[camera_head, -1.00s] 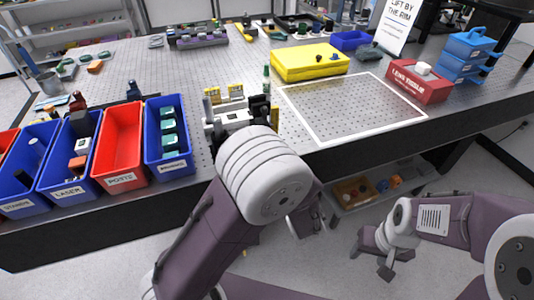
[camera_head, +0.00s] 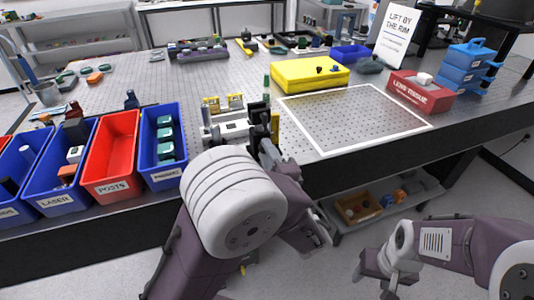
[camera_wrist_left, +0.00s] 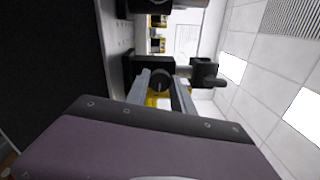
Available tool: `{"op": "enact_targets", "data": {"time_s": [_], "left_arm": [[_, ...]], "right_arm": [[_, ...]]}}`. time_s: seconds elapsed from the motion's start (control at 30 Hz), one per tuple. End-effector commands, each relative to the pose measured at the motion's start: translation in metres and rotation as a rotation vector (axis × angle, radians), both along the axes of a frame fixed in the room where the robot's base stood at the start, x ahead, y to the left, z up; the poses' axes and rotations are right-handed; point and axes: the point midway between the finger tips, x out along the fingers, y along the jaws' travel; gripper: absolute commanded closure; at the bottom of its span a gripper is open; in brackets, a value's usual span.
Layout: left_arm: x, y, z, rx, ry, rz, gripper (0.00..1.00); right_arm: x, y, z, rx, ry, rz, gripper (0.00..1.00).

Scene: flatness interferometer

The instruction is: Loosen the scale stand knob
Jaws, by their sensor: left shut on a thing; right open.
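The scale stand is a dark upright with yellow parts (camera_head: 258,118) beside the white instrument (camera_head: 228,130) at the table's front edge. My left gripper (camera_wrist_left: 164,88) has its two grey fingers on either side of a round black knob (camera_wrist_left: 160,75) in the left wrist view, shut on it. In the head view my left wrist hides most of this contact. A dark block with a short rod (camera_wrist_left: 204,72) sits right of the knob in the wrist view. My right gripper (camera_head: 374,280) is open and empty, low over the floor in front of the table.
Blue and red bins (camera_head: 110,155) stand left of the instrument. A white-framed area (camera_head: 350,116) lies clear to its right, with a yellow case (camera_head: 310,74) behind it and a red lens tissue box (camera_head: 420,92) further right. A lower shelf (camera_head: 385,205) holds small parts.

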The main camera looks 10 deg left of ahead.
Motion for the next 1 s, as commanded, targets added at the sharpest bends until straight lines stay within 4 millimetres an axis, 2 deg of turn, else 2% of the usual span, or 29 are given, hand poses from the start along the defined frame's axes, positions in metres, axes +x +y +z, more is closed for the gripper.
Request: {"op": "enact_targets", "data": {"time_s": [0.07, 0.1, 0.13, 0.17, 0.47, 0.57, 0.83, 1.0], "left_arm": [[0.000, 0.000, 0.000, 0.001, 0.001, 0.000, 1.00], [0.000, 0.000, 0.000, 0.001, 0.001, 0.000, 0.60], [0.000, 0.000, 0.000, 0.001, 0.001, 0.000, 0.52], [0.000, 0.000, 0.000, 0.001, 0.001, 0.000, 0.49], [-0.001, -0.001, 0.000, 0.001, 0.001, 0.000, 0.49], [-0.007, -0.007, 0.000, 0.002, 0.000, -0.004, 0.49], [-0.053, -0.038, -0.002, 0.001, 0.001, -0.007, 0.49], [-0.072, -0.049, -0.003, 0.002, 0.001, -0.002, 0.49]], "right_arm": [[0.000, 0.000, 0.000, 0.000, 0.000, 0.000, 0.45], [0.000, 0.000, 0.000, 0.000, 0.000, 0.000, 0.45], [0.000, 0.000, 0.000, 0.000, 0.000, 0.000, 0.45], [0.000, 0.000, 0.000, 0.000, 0.000, 0.000, 0.45], [0.000, 0.000, 0.000, 0.000, 0.000, 0.000, 0.45], [0.000, 0.000, 0.000, 0.000, 0.000, 0.000, 0.45], [0.000, 0.000, -0.001, 0.000, 0.000, 0.000, 0.45], [0.000, 0.000, -0.001, 0.000, 0.000, 0.000, 0.45]]}}
